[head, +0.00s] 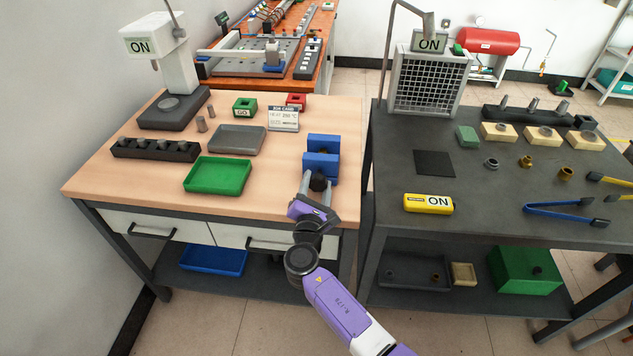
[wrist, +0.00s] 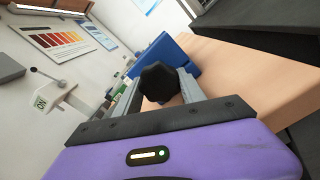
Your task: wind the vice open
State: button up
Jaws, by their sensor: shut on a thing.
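The blue vice (head: 322,158) stands at the right front of the wooden bench, with a gap showing between its two blue jaws in the head view. Its black star-shaped knob (head: 318,182) faces the bench's front edge. My gripper (head: 318,187) reaches in from the front and is shut on the knob. In the wrist view the knob (wrist: 160,82) sits between the two grey fingers, with the blue vice body (wrist: 172,58) behind it. The vice's screw is hidden behind the knob.
A green tray (head: 218,175), a grey tray (head: 237,139) and a dark block with several pegs (head: 155,149) lie left of the vice. A card stand (head: 284,119) is behind it. The dark bench (head: 480,215) stands close on the right, across a narrow gap.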

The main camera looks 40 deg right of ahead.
jog(key=shift+f, duration=0.15)
dwell(0.3)
jog(key=o, duration=1.3)
jog(key=shift+s+a, duration=0.1)
jog(key=v, duration=0.7)
jog(key=shift+s+a+b, duration=0.2)
jog(key=shift+a+b, duration=0.05)
jog(key=shift+b, duration=0.05)
